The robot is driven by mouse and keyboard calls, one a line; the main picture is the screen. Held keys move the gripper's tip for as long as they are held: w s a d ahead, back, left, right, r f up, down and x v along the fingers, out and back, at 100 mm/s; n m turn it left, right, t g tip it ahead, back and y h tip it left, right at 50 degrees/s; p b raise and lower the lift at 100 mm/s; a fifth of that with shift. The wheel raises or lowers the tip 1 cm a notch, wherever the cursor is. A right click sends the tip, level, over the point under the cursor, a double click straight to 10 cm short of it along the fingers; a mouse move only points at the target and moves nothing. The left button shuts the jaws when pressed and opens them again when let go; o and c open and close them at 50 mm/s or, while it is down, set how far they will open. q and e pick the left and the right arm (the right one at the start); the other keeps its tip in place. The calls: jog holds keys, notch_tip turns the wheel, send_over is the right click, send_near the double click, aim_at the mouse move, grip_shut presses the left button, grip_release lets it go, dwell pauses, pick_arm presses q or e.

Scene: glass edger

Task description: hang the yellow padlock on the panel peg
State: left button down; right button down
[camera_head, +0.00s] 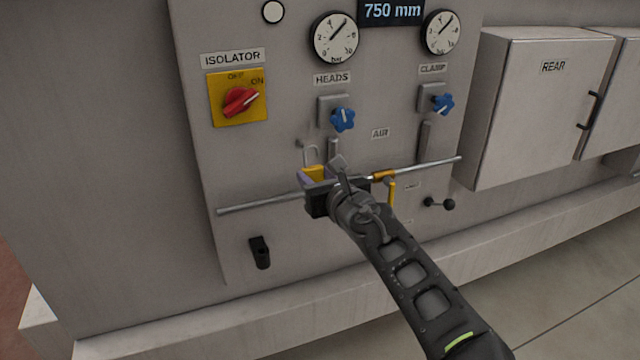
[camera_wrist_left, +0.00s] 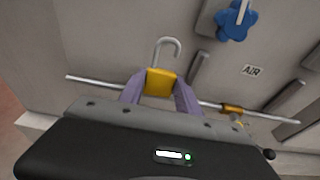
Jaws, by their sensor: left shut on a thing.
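The yellow padlock (camera_head: 314,172) is held upright in front of the grey panel (camera_head: 285,130), its grey shackle (camera_head: 311,152) pointing up. In the left wrist view the padlock body (camera_wrist_left: 161,82) is between the two purple-grey fingers, and the shackle (camera_wrist_left: 166,45) looks like an open hook with one free end. My left gripper (camera_head: 313,180) is shut on the padlock body. A small stub that may be the peg (camera_head: 300,143) shows just left of the shackle top. I cannot tell whether they touch. My right gripper is not in view.
A horizontal metal rail (camera_head: 260,202) crosses the panel near my gripper, with a yellow fitting (camera_head: 384,177) to the right. Blue knobs (camera_head: 343,119), a red isolator switch (camera_head: 240,100) and a black handle (camera_head: 260,252) stick out from the panel. A REAR cabinet (camera_head: 530,110) stands at the right.

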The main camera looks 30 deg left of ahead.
aim_at(308, 167)
pick_arm(q)
jog(key=shift+r+b+x, duration=0.15)
jog(key=shift+b+x, duration=0.25)
jog(key=shift+x, duration=0.85)
jog(key=shift+r+b+x, duration=0.15)
jog(key=shift+b+x, duration=0.2)
jog(key=shift+x, duration=0.9)
jog(key=shift+w+a+f, duration=0.4)
jog(key=shift+a, duration=0.2)
jog(key=c, duration=0.8)
grip_release()
jog(key=shift+o, duration=0.2)
jog(key=shift+d, duration=0.1)
jog(key=v, duration=0.7)
jog(key=shift+s+d+b, duration=0.25)
jog(key=shift+d+b, duration=0.05)
jog(key=shift+b, duration=0.1)
